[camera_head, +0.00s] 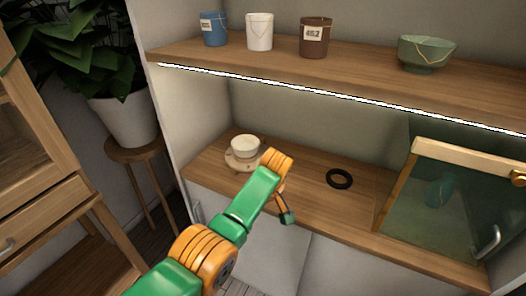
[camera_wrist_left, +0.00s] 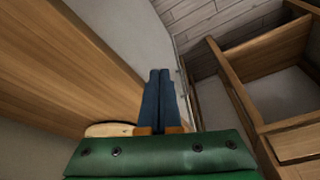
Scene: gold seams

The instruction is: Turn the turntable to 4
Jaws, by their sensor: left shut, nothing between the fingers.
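The turntable (camera_head: 237,167) appears to be the pale round disc at the left of the lower shelf, with a cream cup (camera_head: 245,146) on it. Number marks on it are too small to read. My left arm reaches up across the head view, its orange wrist just right of the disc. A pale rounded edge (camera_wrist_left: 108,130), probably the disc's, shows left of the finger bases; contact cannot be told. My right gripper is not in view.
A black ring (camera_head: 339,178) lies mid-shelf. A glass-fronted wooden box (camera_head: 470,155) with a teal object inside stands at the right. Several cups and a green bowl (camera_head: 425,53) stand on the upper shelf. The cabinet's side wall (camera_head: 180,130) bounds the shelf at left.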

